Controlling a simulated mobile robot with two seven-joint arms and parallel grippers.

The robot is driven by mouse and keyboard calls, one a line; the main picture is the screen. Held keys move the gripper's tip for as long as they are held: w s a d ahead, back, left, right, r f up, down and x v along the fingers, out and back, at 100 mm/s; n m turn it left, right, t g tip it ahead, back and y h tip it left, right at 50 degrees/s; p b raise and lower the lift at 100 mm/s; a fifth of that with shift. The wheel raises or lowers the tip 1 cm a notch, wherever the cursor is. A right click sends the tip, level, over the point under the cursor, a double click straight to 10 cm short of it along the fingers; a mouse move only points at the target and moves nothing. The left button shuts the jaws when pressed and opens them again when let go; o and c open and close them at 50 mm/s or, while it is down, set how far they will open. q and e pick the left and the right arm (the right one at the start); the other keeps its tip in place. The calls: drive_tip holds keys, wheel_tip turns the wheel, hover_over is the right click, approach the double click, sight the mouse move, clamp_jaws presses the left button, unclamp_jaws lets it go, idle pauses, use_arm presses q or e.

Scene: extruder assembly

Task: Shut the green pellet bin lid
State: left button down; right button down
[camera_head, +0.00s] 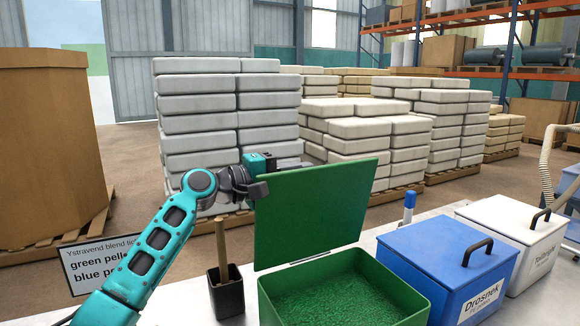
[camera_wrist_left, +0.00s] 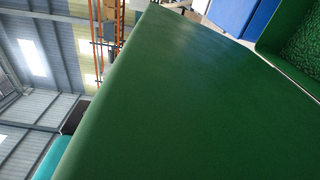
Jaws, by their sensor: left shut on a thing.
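The green pellet bin (camera_head: 345,290) stands on the table at the bottom centre of the head view, with green pellets inside. Its green lid (camera_head: 315,212) stands up, tilted back from the rear edge of the bin. My left gripper (camera_head: 262,188) is at the upper left edge of the lid, shut on it. In the left wrist view the lid (camera_wrist_left: 190,95) fills most of the picture, and a corner of the bin with pellets (camera_wrist_left: 303,42) shows at the upper right. The fingertips are partly hidden. My right gripper is not in view.
A blue bin (camera_head: 440,258) with a closed lid stands right of the green bin, and a white closed bin (camera_head: 510,235) beyond it. A blue-capped marker (camera_head: 409,207) stands behind the blue bin. A black holder with a wooden handle (camera_head: 225,290) stands left, near a sign (camera_head: 90,262).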

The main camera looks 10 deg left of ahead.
sight(303, 185)
use_arm(q)
drive_tip(key=shift+s+d+r+m, duration=0.1)
drive_tip(key=shift+s+d+m, duration=0.45)
drive_tip(key=shift+s, duration=0.25)
drive_tip(key=shift+s+d+r+m, duration=0.1)
drive_tip(key=shift+s+d+m, duration=0.45)
drive_tip(key=shift+s, duration=0.2)
drive_tip(key=c, duration=1.1)
unclamp_jaws()
drive_tip(key=shift+f, duration=0.1)
drive_tip(key=shift+s+a+f, duration=0.1)
drive_tip(key=shift+s+a, duration=0.2)
drive_tip(key=shift+a, duration=0.15)
drive_tip(key=v, duration=1.2)
drive_tip(key=shift+d, duration=0.1)
drive_tip(key=shift+c, duration=0.2)
